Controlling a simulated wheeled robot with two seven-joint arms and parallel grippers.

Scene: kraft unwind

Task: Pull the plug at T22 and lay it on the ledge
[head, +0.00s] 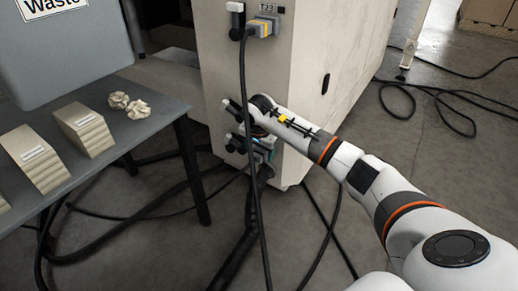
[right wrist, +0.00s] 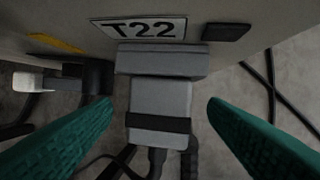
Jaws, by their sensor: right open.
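The T22 label (right wrist: 144,28) sits on the cabinet face in the right wrist view. Below it, a grey plug (right wrist: 160,97) with a black band sits in a grey socket (right wrist: 162,60), its dark cable trailing down. My right gripper (right wrist: 160,108) is open, with one green finger on each side of the plug and visible gaps to both. In the head view my right gripper (head: 258,145) is at the cabinet's lower corner, and the arm hides most of the plug. I cannot make out the ledge for certain. My left gripper is not in view.
A black switch with a white-tipped lever (right wrist: 35,82) is left of the plug. Above, another plug (head: 263,27) sits at T23 (head: 267,8), its cable hanging past my gripper. A table (head: 160,104) with paper stacks stands left. Cables (head: 430,95) lie on the floor.

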